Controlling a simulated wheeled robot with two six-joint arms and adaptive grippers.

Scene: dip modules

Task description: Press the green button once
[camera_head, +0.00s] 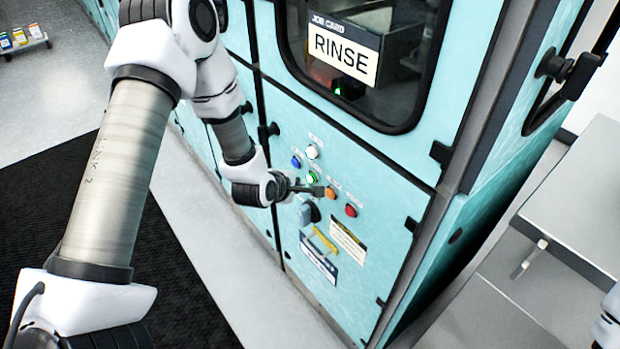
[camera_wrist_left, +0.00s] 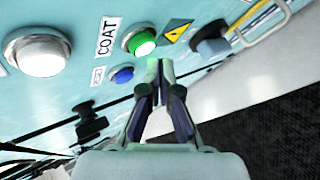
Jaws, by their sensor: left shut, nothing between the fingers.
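The green button (camera_head: 312,177) is on the teal machine's front panel, with a bright, lit-looking cap. It also shows in the left wrist view (camera_wrist_left: 139,43), beside a COAT label. My left gripper (camera_head: 318,190) points at the panel with its fingers together and empty. In the left wrist view, its fingertips (camera_wrist_left: 160,68) appear just below and to the right of the green button. I cannot tell whether they touch the panel. In the head view the tips lie between the green button and the orange button (camera_head: 331,192). My right gripper is out of view.
A white button (camera_head: 312,152), a blue button (camera_head: 296,161) and a red button (camera_head: 351,210) sit close by. A dark knob (camera_head: 309,214) and a yellow handle (camera_head: 325,241) are below. A window with a RINSE card (camera_head: 343,48) is above. A grey table (camera_head: 580,190) stands right.

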